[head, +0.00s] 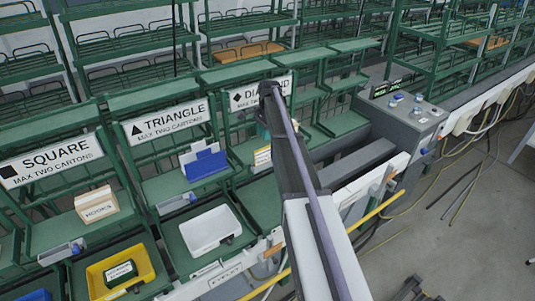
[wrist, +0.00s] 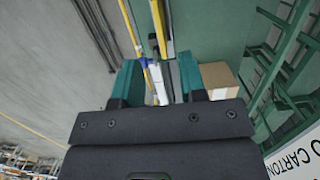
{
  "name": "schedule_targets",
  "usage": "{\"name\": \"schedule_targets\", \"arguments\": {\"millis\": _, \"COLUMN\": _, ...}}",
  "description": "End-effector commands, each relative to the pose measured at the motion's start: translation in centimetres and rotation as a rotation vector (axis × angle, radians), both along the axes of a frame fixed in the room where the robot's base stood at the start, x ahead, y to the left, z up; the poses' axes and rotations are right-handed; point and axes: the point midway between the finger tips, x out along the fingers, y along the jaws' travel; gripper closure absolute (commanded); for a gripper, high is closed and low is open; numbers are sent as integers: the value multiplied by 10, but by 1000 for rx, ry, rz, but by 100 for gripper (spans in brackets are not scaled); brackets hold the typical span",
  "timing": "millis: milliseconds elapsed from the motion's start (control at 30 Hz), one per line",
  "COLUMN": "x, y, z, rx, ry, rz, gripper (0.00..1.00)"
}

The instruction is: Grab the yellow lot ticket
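I cannot pick out the yellow lot ticket for certain. In the wrist view a narrow yellow strip (wrist: 168,42) shows at the top, just beyond the fingers; it could be the ticket. My gripper (wrist: 158,76) has its two teal fingers spread apart, with a white piece (wrist: 158,82) in view beyond the gap. I see nothing clamped between them. In the head view my gripper is mostly hidden behind my arm, in front of the DIAMOND bay (head: 258,92).
A tan carton (wrist: 218,78) is close beside the right finger in the wrist view. The head view shows a HOOKS carton (head: 97,205), blue folder (head: 206,165), white tray (head: 210,230), yellow tray (head: 120,272) and grey control box (head: 402,112). Green racks crowd the back.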

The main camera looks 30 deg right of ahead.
Motion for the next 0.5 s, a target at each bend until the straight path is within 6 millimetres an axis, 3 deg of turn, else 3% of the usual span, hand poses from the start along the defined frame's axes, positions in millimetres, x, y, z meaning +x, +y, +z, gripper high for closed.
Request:
{"name": "schedule_targets", "arguments": {"millis": 300, "x": -1, "y": 5, "z": -55, "rx": -1, "ry": 0, "rz": 3, "gripper": 62}}
{"name": "schedule_targets", "arguments": {"millis": 500, "x": -1, "y": 7, "z": -58, "rx": -1, "ry": 0, "rz": 3, "gripper": 62}}
